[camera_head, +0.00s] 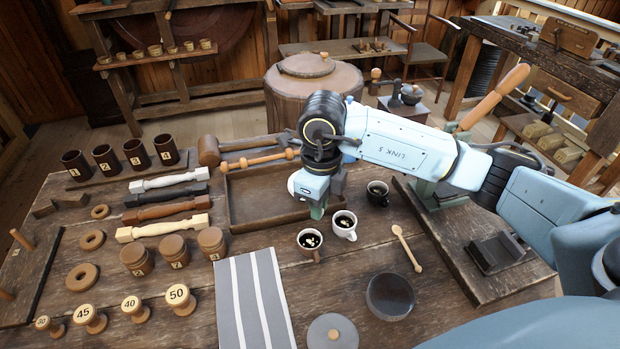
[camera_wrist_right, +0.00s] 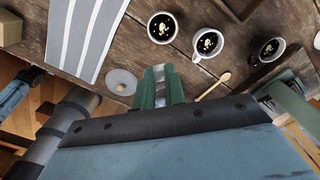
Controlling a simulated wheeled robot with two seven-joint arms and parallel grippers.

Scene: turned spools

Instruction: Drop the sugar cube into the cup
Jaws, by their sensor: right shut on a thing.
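My right gripper (camera_head: 317,208) is above the table, just behind the brown cup and left of the white cup. Its green fingers (camera_wrist_right: 161,88) are shut on a small pale thing between the tips, apparently the sugar cube (camera_wrist_right: 158,73); the fingers mostly hide it. A brown cup (camera_head: 310,252), a white cup (camera_head: 345,233) and a black cup (camera_head: 379,199) stand upright with dark liquid and pale marks inside. In the wrist view are the brown cup (camera_wrist_right: 153,38), white cup (camera_wrist_right: 197,47) and black cup (camera_wrist_right: 253,58).
An empty wooden tray (camera_head: 236,205) lies behind the gripper. A wooden spoon (camera_head: 408,250), dark round bowl (camera_head: 390,297) and grey lidded disc (camera_head: 332,333) are in front of the cups. A striped cloth (camera_head: 240,300) lies left. Spindles, jars and numbered knobs fill the left side.

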